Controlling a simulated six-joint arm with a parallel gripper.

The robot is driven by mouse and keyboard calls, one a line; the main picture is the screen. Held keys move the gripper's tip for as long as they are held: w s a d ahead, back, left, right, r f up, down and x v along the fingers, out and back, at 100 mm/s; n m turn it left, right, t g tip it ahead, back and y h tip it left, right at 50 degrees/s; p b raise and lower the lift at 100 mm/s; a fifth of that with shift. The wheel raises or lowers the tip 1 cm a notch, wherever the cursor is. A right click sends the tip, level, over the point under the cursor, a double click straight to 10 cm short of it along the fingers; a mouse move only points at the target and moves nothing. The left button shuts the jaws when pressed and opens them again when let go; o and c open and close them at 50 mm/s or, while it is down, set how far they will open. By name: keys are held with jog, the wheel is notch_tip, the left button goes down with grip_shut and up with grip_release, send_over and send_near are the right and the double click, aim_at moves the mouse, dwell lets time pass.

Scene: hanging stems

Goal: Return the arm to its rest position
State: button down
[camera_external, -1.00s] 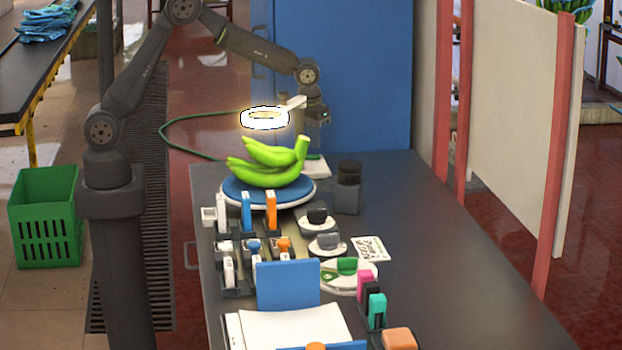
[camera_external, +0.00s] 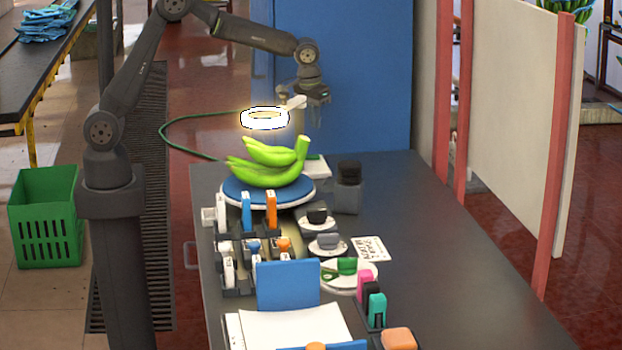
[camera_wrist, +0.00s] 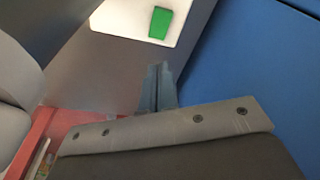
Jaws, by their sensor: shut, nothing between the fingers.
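My gripper (camera_external: 314,118) hangs at the end of my raised arm, above the far end of the dark table (camera_external: 420,240), in front of a blue panel. In the wrist view its narrow fingers (camera_wrist: 158,84) are together with nothing held between them. In the external view the fingers are small and hard to make out. A green banana bunch (camera_external: 266,172) rests on a round blue-topped stand (camera_external: 240,192), to the left of my gripper and below it, apart from it.
A glowing ring lamp (camera_external: 265,119) stands close left of my gripper, over the bananas. The table's right side is clear. A blue cabinet (camera_external: 365,75) rises behind. A green crate (camera_external: 45,220) sits on the floor.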

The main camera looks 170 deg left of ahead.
jog(key=s+d+r+n+g, duration=0.1)
jog(key=s+d+r, duration=0.2)
jog(key=d+r, duration=0.4)
jog(key=shift+s+d+r+y, duration=0.2)
jog(key=shift+d+r+y, duration=0.15)
jog(key=shift+d, duration=0.9)
jog(key=shift+f, duration=0.1)
jog(key=shift+m+t+h, duration=0.45)
jog(key=shift+m+t, duration=0.05)
jog(key=w+a+f, duration=0.1)
jog(key=a+f, duration=0.2)
jog(key=w+a+f, duration=0.1)
jog(key=a+f, duration=0.2)
jog(key=f, duration=0.1)
jog(key=w+a+f, duration=0.1)
jog(key=a+f, duration=0.2)
jog(key=shift+w+a+f, duration=0.2)
jog(key=shift+a, duration=0.05)
jog(key=shift+f, duration=0.65)
